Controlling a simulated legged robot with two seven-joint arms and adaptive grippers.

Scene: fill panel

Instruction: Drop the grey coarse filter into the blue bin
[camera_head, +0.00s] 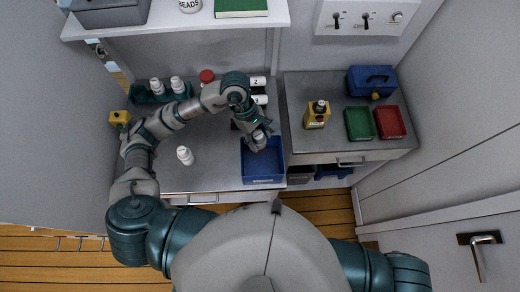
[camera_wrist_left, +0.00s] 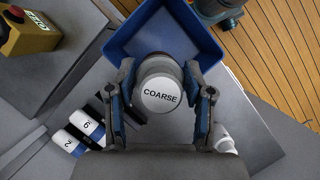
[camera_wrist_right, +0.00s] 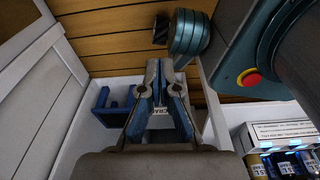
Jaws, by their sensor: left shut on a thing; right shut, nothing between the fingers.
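The coarse filter (camera_wrist_left: 160,92), a grey-white cylinder with COARSE on its lid, is held between the fingers of my left gripper (camera_wrist_left: 162,95). My left gripper (camera_head: 262,133) is shut on it. In the head view the filter (camera_head: 259,139) shows over the back part of the blue bin (camera_head: 264,180). In the left wrist view the bin's walls (camera_wrist_left: 122,40) surround the far side of the filter. The gap between filter and bin floor cannot be judged. My right gripper (camera_wrist_right: 158,68) is shut with nothing between its fingers, and shows only in the right wrist view.
A white bottle (camera_head: 185,155) stands on the counter left of the bin. Numbered white cartridges (camera_head: 258,88) stand behind it. On the right counter are a yellow container (camera_head: 317,114), a green tray (camera_head: 359,124), a red tray (camera_head: 390,122) and a blue toolbox (camera_head: 371,82).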

